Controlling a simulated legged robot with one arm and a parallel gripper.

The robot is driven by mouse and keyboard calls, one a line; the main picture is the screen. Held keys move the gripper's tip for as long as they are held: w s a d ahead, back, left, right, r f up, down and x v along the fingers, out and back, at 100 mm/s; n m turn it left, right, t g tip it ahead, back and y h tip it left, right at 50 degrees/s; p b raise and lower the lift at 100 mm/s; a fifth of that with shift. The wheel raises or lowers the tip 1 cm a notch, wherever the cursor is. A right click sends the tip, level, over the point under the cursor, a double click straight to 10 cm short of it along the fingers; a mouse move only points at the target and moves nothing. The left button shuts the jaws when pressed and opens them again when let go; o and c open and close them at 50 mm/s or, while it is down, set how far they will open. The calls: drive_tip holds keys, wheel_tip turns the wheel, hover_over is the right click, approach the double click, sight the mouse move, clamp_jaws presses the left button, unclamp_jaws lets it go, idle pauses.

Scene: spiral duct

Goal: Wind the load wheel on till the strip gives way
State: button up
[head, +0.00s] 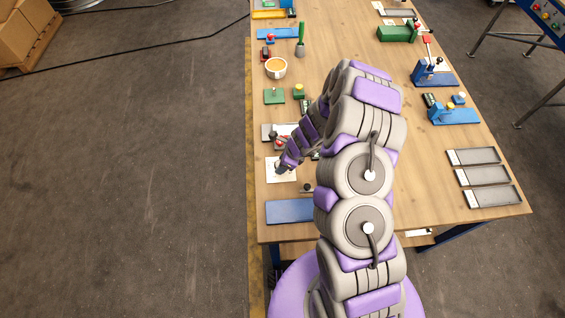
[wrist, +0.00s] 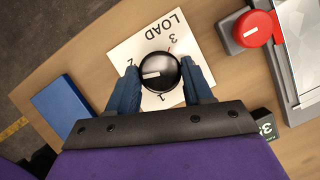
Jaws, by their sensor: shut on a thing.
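In the wrist view the load wheel (wrist: 160,73) is a round black knob with a white pointer bar. It stands on a white card (wrist: 140,43) marked LOAD with the numbers 1, 2 and 3. The white bar points left, and a small red mark shows near the 3. My gripper (wrist: 160,82) has its two blue fingers on either side of the knob, shut on it. In the head view the card (head: 286,174) lies near the table's left edge, with my gripper (head: 281,168) over it. I cannot make out the strip.
A red round knob (wrist: 253,28) on a grey fixture with a clear plate (wrist: 300,30) stands close to the card's right. A blue block (wrist: 60,104) lies to its left. The wooden table (head: 340,30) bears several other fixtures, a cup (head: 275,68) and grey trays (head: 483,176).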

drive_tip(key=shift+w+r, duration=0.1)
drive_tip(key=shift+w, duration=0.05)
drive_tip(key=o, duration=1)
drive_tip(key=p+v, duration=0.1)
drive_tip(key=v, duration=1.6)
drive_tip(key=shift+p, duration=0.35)
